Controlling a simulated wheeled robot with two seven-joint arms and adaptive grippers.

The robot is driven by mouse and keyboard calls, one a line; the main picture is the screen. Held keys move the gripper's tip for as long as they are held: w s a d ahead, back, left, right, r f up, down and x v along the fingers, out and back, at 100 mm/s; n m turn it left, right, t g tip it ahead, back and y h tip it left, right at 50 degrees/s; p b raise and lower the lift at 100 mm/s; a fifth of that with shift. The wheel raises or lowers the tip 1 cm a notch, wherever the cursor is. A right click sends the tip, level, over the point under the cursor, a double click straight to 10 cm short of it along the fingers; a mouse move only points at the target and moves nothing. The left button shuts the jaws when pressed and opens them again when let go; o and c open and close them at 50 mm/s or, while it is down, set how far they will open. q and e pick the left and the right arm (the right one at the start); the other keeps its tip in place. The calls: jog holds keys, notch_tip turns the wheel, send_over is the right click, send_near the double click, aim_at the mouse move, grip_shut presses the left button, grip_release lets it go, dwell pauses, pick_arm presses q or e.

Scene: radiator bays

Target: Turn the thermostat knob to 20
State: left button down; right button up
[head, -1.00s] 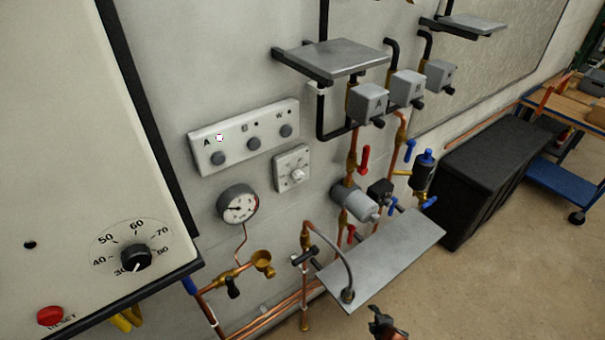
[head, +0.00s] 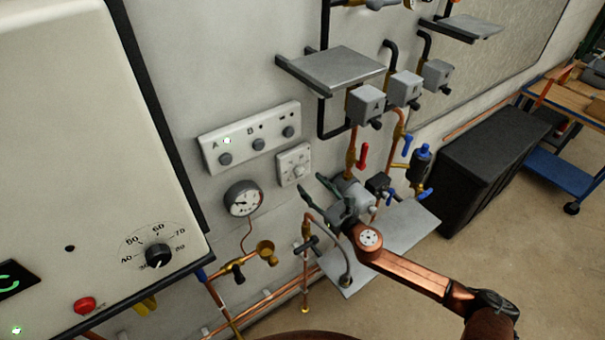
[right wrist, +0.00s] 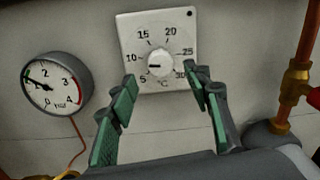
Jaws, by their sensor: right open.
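The thermostat is a white square plate (head: 294,164) on the wall in the head view, with a round white knob (head: 298,171) in its middle. In the right wrist view the knob (right wrist: 160,64) sits inside a scale from 5 to 30 °C. Its dark mark points left, between 5 and 10 and seemingly nearer 10. My right gripper (head: 316,187) is open and empty, below and right of the thermostat, apart from it. In the right wrist view its green-padded fingers (right wrist: 161,78) spread to either side below the knob. My left gripper is out of view.
A pressure gauge (head: 243,199) hangs left of the thermostat, and a switch panel (head: 250,138) is above it. Copper pipes with valves and a grey pump (head: 352,190) crowd the right. A boiler casing (head: 80,120) juts out at the left.

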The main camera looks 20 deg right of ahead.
aim_at(302, 175)
jog(key=x, duration=0.6)
jog(key=shift+p, duration=0.35)
jog(key=shift+c, duration=0.3)
jog(key=c, duration=1.1)
